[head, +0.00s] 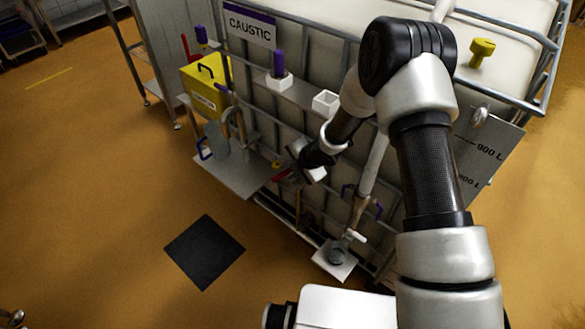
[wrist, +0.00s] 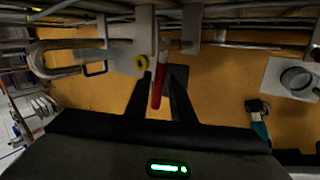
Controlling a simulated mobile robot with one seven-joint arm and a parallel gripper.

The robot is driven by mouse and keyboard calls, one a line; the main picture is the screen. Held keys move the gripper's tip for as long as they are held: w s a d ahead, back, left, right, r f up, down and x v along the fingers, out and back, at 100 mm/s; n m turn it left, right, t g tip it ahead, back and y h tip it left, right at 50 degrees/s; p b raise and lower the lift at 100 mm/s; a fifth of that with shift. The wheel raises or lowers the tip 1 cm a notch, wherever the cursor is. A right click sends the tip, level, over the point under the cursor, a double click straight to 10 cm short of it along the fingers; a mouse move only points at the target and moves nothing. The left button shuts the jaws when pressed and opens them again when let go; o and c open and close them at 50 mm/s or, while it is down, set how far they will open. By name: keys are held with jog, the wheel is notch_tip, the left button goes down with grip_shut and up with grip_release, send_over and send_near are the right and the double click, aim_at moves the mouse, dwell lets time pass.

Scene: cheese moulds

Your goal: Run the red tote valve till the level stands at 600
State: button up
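The red valve handle (wrist: 158,88) is a short lever below the pipework of the white caged tote (head: 520,30). In the wrist view it lies between the two dark fingers of my gripper (wrist: 160,92), with narrow gaps seeming to show on either side. In the head view, my gripper (head: 292,175) is low at the tote's front and largely hides the handle. A grey level plate (head: 490,150) on the tote's right reads "900 L" above a second mark, partly hidden and hard to read. I cannot make out the liquid level.
A grey shelf (head: 232,178) left of my gripper carries a clear jug (head: 215,141). A yellow box (head: 205,85) stands behind it. A small plate (head: 334,272) with a glass vessel (head: 338,254) is at the lower right. A black mat (head: 204,251) lies on open floor.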

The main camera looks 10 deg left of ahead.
jog(key=p+v, duration=0.4)
jog(key=v, duration=1.3)
jog(key=shift+r, duration=0.25)
dwell(3.1)
